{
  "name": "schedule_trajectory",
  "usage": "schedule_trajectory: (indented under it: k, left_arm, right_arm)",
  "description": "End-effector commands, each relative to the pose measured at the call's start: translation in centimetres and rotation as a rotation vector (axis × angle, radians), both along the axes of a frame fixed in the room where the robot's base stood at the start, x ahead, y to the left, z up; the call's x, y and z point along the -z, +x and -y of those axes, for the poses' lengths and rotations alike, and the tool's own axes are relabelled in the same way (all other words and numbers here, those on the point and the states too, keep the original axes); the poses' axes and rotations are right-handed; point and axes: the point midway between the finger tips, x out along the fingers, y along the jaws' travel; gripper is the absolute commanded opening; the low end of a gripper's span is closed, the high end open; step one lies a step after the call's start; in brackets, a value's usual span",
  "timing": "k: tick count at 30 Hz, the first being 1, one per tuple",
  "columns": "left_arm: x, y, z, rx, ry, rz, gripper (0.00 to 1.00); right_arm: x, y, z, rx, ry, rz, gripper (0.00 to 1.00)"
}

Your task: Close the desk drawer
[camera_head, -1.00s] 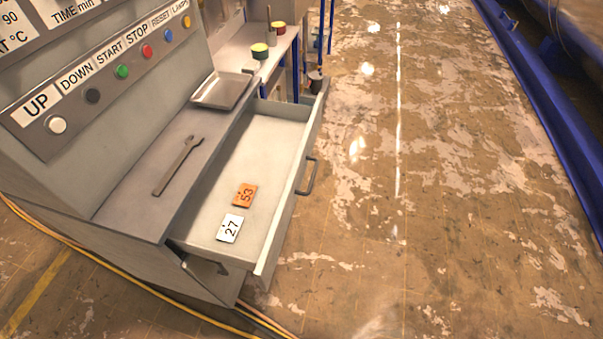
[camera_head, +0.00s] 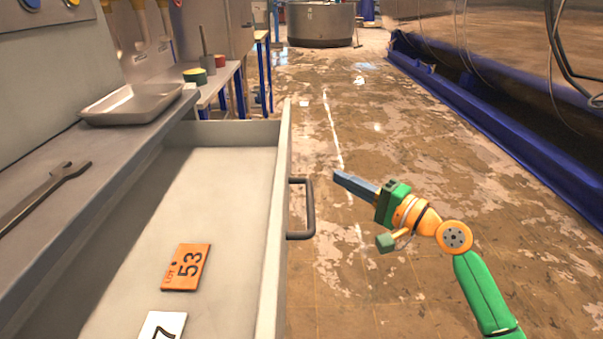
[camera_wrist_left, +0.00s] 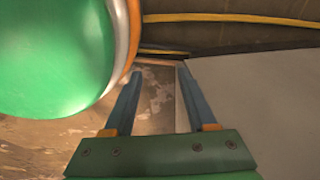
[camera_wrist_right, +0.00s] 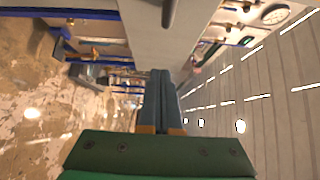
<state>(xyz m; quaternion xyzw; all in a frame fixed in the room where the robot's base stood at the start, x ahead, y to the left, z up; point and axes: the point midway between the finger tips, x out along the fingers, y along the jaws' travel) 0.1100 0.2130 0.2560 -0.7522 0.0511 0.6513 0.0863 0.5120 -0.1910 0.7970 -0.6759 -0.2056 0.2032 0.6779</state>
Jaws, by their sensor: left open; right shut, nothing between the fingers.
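The desk drawer (camera_head: 210,170) is pulled out and open in the head view. Its front panel (camera_head: 277,215) carries a dark handle (camera_head: 303,208) on the outer face. An orange tag reading 53 (camera_head: 186,267) and a white tag (camera_head: 163,326) lie inside. My right gripper (camera_head: 338,177) is shut and empty, to the right of the handle and apart from it, over the floor. It also shows shut in the right wrist view (camera_wrist_right: 160,75). My left gripper is outside the head view; in the left wrist view (camera_wrist_left: 160,72) it is open with nothing between its fingers.
On the desk top are a metal tray (camera_head: 133,103) and a wrench (camera_head: 45,195). A side table (camera_head: 222,82) with green and red round items stands behind. The floor right of the drawer is clear up to a blue rail (camera_head: 480,130).

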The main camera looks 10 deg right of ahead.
Motion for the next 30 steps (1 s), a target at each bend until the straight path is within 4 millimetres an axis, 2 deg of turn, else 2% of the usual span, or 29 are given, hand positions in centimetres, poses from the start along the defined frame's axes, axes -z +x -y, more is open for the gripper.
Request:
schedule_trajectory:
  k: [6, 9, 16, 30]
  left_arm:
    - [0.0, -0.4, 0.3, 0.002, -0.006, -0.007, 0.57]
    - [-0.3, -0.4, 0.3, 0.001, -0.005, -0.007, 0.57]
    - [-1.2, -0.6, 0.7, 0.006, -0.01, -0.014, 0.57]
    - [-1.2, -1.1, 0.9, 0.008, -0.013, -0.023, 0.57]
  right_arm:
    - [-0.1, 4.0, -2.7, 0.0, 0.003, 0.001, 0.0]
    - [-0.2, 5.3, -4.1, -0.003, 0.0, 0.0, 0.0]
    - [-0.1, 5.8, -6.9, 0.0, -0.002, -0.001, 0.0]
    - [0.1, 5.9, -7.4, 0.001, -0.002, -0.001, 0.0]
